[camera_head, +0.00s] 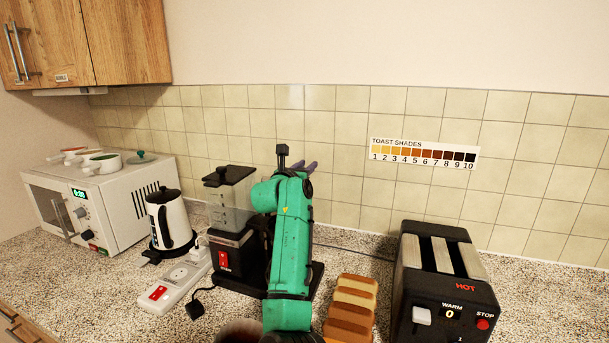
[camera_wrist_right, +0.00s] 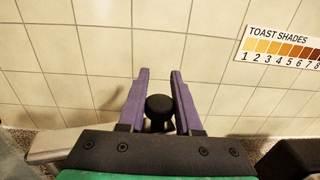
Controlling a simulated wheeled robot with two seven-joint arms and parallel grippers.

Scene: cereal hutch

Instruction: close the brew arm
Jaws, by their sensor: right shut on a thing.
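The black coffee maker (camera_head: 229,242) has a clear tank and a red switch and stands in the middle of the counter. My teal right arm covers its right part in the head view, so most of the brew arm is hidden there. In the right wrist view, a round black knob (camera_wrist_right: 159,106), apparently the brew arm's handle end, lies between the purple fingers of my right gripper (camera_wrist_right: 160,73). The right gripper is shut on it. Its fingertips also show in the head view (camera_head: 307,165), above the machine's right side. My left gripper is not in view.
A power strip (camera_head: 176,284) and white kettle (camera_head: 169,222) stand left of the coffee maker, with a microwave (camera_head: 130,200) beyond. Bread slices (camera_head: 353,300) and a black toaster (camera_head: 442,270) are to the right. The tiled wall (camera_head: 340,130) rises close behind.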

